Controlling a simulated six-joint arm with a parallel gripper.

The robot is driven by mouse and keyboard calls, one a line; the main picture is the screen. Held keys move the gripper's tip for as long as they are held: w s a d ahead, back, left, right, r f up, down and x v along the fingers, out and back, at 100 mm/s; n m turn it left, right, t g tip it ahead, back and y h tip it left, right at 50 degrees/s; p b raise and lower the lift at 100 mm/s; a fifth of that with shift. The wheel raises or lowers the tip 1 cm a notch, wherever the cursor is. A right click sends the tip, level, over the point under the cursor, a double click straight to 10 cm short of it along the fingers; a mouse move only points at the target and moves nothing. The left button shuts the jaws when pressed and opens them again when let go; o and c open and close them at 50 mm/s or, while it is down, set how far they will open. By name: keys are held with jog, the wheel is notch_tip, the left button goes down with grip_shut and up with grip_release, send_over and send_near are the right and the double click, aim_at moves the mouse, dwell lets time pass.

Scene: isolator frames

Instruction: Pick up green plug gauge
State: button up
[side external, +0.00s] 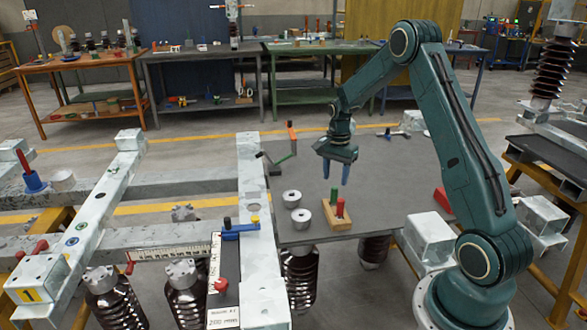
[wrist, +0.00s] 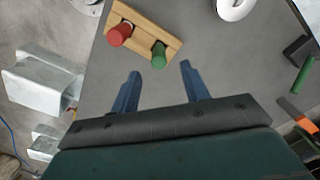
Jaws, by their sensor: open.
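The green plug gauge (side external: 334,196) stands in a small wooden block (side external: 331,219) on the grey table plate, beside a red plug gauge (side external: 340,208). In the wrist view, the green plug gauge (wrist: 159,55) sits at the right end of the wooden block (wrist: 142,14), with the red plug gauge (wrist: 119,35) to its left. My gripper (side external: 335,180) is above the plate, pointing down, close to the block in the side view. In the wrist view, my gripper (wrist: 155,72) has its two blue fingers apart, with nothing between them. The fingers do not touch the green plug gauge.
A red block (side external: 443,199) lies to the right. The plate (side external: 385,180) is clear behind the block.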

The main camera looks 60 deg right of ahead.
aim_at(335, 187)
jog(key=shift+f, duration=0.5)
jog(key=shift+f, duration=0.1)
jog(key=shift+f, duration=2.45)
grip_shut()
